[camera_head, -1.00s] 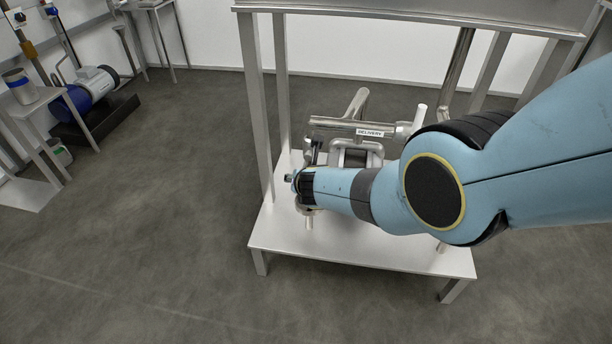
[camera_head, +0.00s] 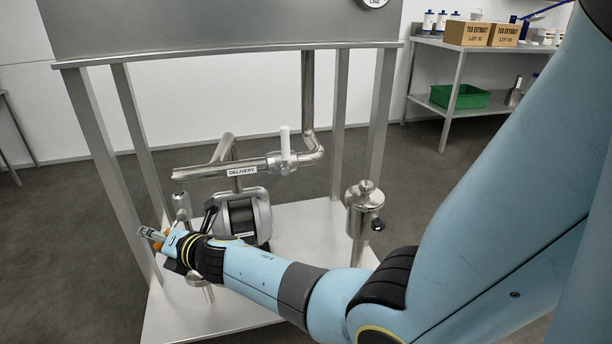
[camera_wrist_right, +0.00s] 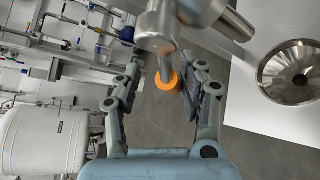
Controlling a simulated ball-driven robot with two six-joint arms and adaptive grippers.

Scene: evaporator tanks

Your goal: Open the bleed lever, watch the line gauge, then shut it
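My right gripper (camera_head: 163,240) is low at the left side of the steel stand, left of the pump. In the right wrist view my right gripper (camera_wrist_right: 167,80) is open, one finger on each side of an orange ring-like end (camera_wrist_right: 168,81) below a metal stem. It may be the bleed lever; I cannot tell whether the fingers touch it. In the head view a bit of orange (camera_head: 159,246) shows at the fingertips, the rest hidden. The line gauge (camera_head: 373,3) is cut off by the top edge, its needle unseen. My left gripper is not in view.
The delivery pipe (camera_head: 240,170) with a white upright handle (camera_head: 285,145) runs above the pump (camera_head: 243,215). A steel canister (camera_head: 365,208) stands right of it. A shelf (camera_head: 470,105) with boxes is at the right back.

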